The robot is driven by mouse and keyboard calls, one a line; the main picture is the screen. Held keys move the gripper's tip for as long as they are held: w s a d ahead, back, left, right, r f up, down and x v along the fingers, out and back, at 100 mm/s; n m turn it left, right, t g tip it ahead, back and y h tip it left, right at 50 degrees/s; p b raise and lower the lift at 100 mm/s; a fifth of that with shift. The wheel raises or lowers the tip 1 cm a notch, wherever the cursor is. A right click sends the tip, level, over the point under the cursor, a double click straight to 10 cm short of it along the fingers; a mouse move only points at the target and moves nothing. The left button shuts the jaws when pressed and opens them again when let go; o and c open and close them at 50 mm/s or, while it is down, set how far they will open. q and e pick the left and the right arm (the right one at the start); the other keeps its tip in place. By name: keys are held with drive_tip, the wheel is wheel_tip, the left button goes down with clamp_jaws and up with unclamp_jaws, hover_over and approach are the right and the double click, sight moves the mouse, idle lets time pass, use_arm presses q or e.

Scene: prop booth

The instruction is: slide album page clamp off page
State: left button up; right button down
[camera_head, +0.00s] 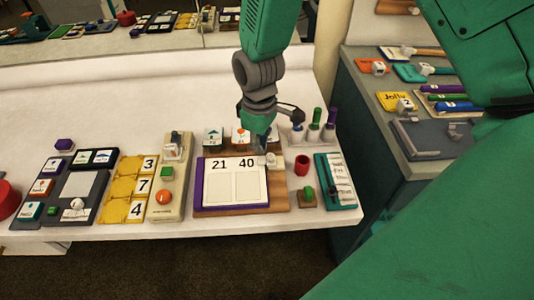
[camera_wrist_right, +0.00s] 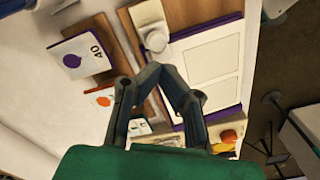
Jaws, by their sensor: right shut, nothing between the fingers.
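The album page (camera_head: 235,187) is a white sheet with two blank panels, marked 21 and 40. It lies on a purple backing on a wooden board (camera_head: 280,196). In the wrist view the page (camera_wrist_right: 208,58) is at upper right. A pale grey clamp (camera_head: 271,159) with a rounded knob sits at the page's upper right corner; the wrist view shows it too (camera_wrist_right: 154,38). My right gripper (camera_head: 262,148) is shut and empty, just above and beside the clamp; contact cannot be told. Its fingertips (camera_wrist_right: 155,70) meet below the knob in the wrist view. My left gripper is out of view.
A red cup (camera_head: 302,165) and a green-topped block (camera_head: 308,195) stand right of the board. Small picture cards (camera_head: 213,137) stand behind it. A beige panel (camera_head: 172,182) with buttons lies close on the left. Bare white table lies further back left.

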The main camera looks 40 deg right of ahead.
sight(260, 160)
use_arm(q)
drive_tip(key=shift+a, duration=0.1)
use_arm(e)
drive_tip(key=shift+a+f, duration=0.1)
drive_tip(key=shift+a+f, duration=0.1)
drive_tip(key=shift+f, duration=0.25)
drive_tip(key=shift+d+f+b, duration=0.2)
drive_tip(key=shift+f+b, duration=0.25)
drive_tip(key=shift+f, duration=0.4)
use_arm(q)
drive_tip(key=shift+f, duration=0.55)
use_arm(e)
drive_tip(key=shift+f, duration=0.35)
drive_tip(key=shift+a, duration=0.1)
